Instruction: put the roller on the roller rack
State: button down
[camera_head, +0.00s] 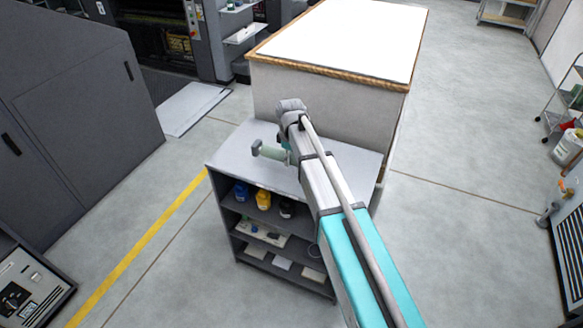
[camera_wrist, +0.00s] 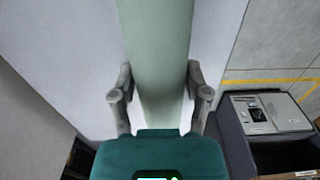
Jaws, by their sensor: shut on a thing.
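The roller (camera_head: 271,153) is a pale green cylinder with a grey end, seen at the left of my arm's end in the head view. It lies over the grey top of a small shelf cabinet; whether it touches that top I cannot tell. In the wrist view the roller (camera_wrist: 155,40) runs upright through the middle, between the two grey fingers. My gripper (camera_wrist: 160,83) is shut on it. In the head view my arm mostly hides the gripper. I cannot make out a roller rack with certainty in either view.
The shelf cabinet (camera_head: 230,160) holds ink bottles and small items on lower shelves. A large white-topped block (camera_head: 345,40) stands right behind it. A grey machine (camera_head: 80,110) is at left, a cart (camera_head: 566,120) at right. Open floor (camera_head: 465,220) lies right of my arm.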

aim_at(289, 171)
jog(key=shift+f, duration=0.1)
jog(key=shift+w+a+f+b, duration=0.25)
jog(key=shift+a+f+b, duration=0.1)
jog(key=shift+f+b, duration=1.55)
jog(key=shift+b, duration=0.15)
jog(key=shift+f, duration=0.15)
jog(key=shift+c, duration=0.3)
grip_release()
notch_tip(289, 171, up, 12)
jog(key=p, duration=1.2)
jog(key=shift+r, duration=0.2)
